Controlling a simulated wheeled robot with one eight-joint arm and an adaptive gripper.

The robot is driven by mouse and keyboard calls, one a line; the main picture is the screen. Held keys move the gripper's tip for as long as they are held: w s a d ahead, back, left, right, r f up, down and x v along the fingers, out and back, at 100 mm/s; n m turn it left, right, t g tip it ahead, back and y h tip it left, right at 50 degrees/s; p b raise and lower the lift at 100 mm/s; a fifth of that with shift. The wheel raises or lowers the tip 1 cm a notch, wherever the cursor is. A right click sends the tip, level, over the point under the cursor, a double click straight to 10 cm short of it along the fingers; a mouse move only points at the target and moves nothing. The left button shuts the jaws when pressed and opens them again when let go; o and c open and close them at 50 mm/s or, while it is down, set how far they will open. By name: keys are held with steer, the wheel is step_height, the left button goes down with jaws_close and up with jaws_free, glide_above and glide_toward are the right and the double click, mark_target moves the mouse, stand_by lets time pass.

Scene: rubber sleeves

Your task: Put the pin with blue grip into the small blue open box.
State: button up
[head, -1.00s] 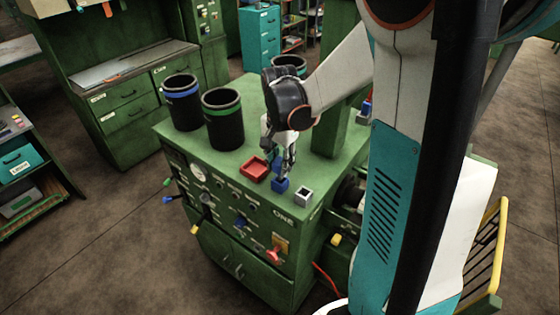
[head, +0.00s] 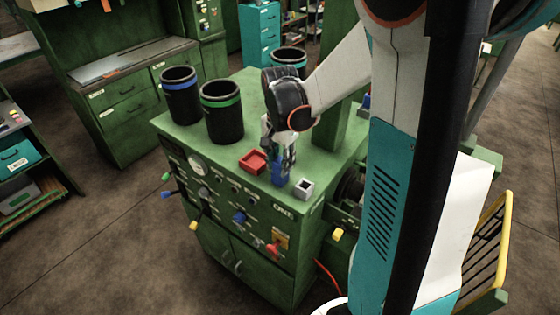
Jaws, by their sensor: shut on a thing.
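My gripper (head: 280,163) points down over the green cabinet's top, near its front edge. It is shut on a small blue-gripped piece, which looks like the pin with blue grip (head: 273,152); the fingers hide most of it. The small blue open box (head: 280,181) stands directly below the fingertips, between a red tray and a small grey box. The fingers cover part of the box and its opening. I cannot tell whether the pin's lower end is inside the box or just above it.
The red open tray (head: 252,161) is left of the blue box and the grey open box (head: 303,189) right of it. Black bins with a blue band (head: 180,97) and a green band (head: 221,112) stand behind left.

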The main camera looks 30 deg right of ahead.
mark_target(280, 160)
steer(key=o, duration=1.2)
steer(key=shift+c, duration=0.2)
step_height(280, 160, up, 12)
steer(key=s+a+f+n+t+b, duration=0.2)
steer(key=a+f+n+t+b, duration=0.2)
steer(key=a+f+n+b, duration=0.55)
steer(key=s+a+f+n+t+b, duration=0.3)
steer(key=s+a+f+n+b, duration=0.1)
steer(key=s+f+b, duration=0.7)
steer(key=shift+a+f+b, duration=0.35)
steer(key=shift+f+b, duration=0.25)
steer(key=shift+b, duration=0.45)
steer(key=shift+n, duration=0.25)
